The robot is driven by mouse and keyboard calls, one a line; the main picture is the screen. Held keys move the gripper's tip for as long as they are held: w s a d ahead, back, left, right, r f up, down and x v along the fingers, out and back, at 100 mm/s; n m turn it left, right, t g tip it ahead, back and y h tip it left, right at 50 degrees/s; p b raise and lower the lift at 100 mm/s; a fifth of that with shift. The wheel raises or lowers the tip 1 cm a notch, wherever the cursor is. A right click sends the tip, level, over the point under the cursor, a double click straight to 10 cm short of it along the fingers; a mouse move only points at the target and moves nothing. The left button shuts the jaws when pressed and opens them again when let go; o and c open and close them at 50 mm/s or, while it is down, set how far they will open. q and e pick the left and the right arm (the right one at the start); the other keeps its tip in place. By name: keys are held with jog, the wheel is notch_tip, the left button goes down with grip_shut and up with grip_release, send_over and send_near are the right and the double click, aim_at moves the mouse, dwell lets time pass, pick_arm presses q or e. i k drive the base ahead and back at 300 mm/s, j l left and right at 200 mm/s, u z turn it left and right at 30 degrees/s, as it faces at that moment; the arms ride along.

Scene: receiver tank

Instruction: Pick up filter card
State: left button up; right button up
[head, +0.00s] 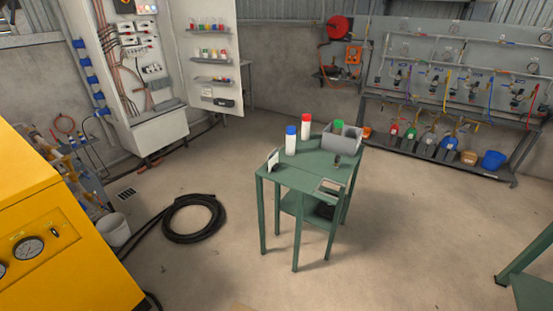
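No gripper of mine shows in the head view. A green table (300,177) stands in the middle of the floor. A small white upright piece with a dark edge (272,158) stands at its left edge; it may be the filter card, but it is too small to tell. A flat pale-rimmed frame or opening (328,188) is at the table's front right, and I cannot tell what it is.
A coiled black hose (193,218) lies left. Floor in front is clear.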

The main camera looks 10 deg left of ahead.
aim_at(273, 166)
jog(key=i, duration=1.05)
jog(key=z, duration=0.05)
